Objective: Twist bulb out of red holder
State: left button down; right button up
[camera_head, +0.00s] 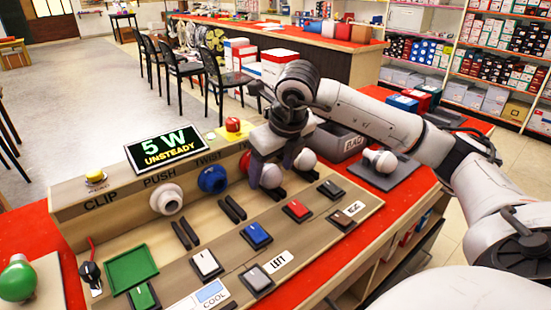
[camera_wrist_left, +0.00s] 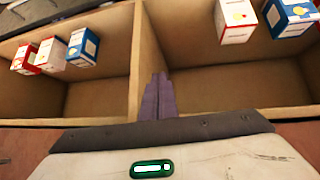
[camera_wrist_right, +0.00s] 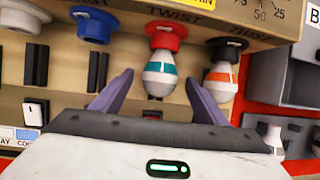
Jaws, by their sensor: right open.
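The red holder (camera_wrist_right: 166,36) is on the panel's upright board, with a white bulb with a teal band (camera_wrist_right: 159,72) seated in it, hanging down in the right wrist view. In the head view this bulb (camera_head: 270,178) and the holder (camera_head: 244,161) are partly hidden by my right gripper (camera_head: 272,164). My right gripper (camera_wrist_right: 158,92) is open, its fingers on either side of the bulb, with no clear contact visible. My left gripper (camera_wrist_left: 158,96) is shut and empty in its wrist view, before a wooden shelf divider, outside the head view.
An orange-banded bulb (camera_wrist_right: 221,80) in a dark holder is close right of the right gripper. Empty blue (camera_head: 212,179) and white (camera_head: 167,198) holders are left. A sign (camera_head: 166,148) reads "5 W UNSTEADY". A grey bin (camera_head: 341,142) stands right. Small boxes (camera_wrist_left: 83,47) sit in the shelf.

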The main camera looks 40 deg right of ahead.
jog(key=shift+w+f, duration=0.2)
jog(key=shift+f, duration=0.25)
pick_arm(q)
jog(key=shift+w+r, duration=0.2)
jog(key=shift+w, duration=0.25)
pick_arm(e)
jog(key=c, duration=1.1)
jog(key=shift+c, duration=0.2)
pick_arm(q)
jog(key=shift+s+r+p, duration=0.2)
jog(key=shift+s+p, duration=0.15)
pick_arm(e)
jog(key=shift+h, duration=0.4)
pick_arm(q)
jog(key=shift+r, duration=0.25)
pick_arm(e)
jog(key=shift+a+h, duration=0.15)
jog(key=shift+h, duration=0.35)
pick_arm(q)
jog(key=shift+w+r, duration=0.15)
jog(key=shift+w, duration=0.2)
pick_arm(e)
jog(key=shift+f, duration=0.1)
